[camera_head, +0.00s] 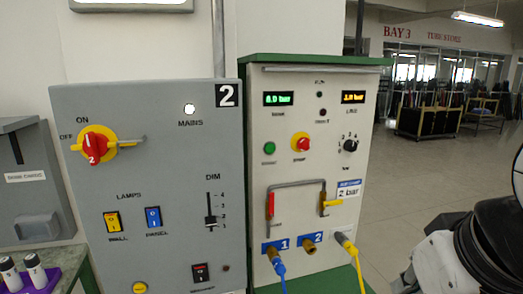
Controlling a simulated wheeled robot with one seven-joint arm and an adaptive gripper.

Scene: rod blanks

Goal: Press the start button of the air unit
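The air unit (258,190) is a beige cabinet with a green top, right of centre. A round green button (269,148) sits at the left of its panel; the small label under it is too blurred to read. To its right is a red push-button on a yellow ring (301,144), then a black rotary knob (350,146). A green display (278,99) and an amber display (353,97) are lit above. Nothing covers the green button. Part of my arm shows at the right edge, apart from the unit; my gripper is not recognisable in view.
A grey panel marked 2 (165,175) with switches adjoins the unit on the left. Blue (279,268) and yellow (351,253) hoses hang from the lower ports. A pipe with red and yellow levers (296,184) sits above them. Open floor (415,165) lies behind on the right.

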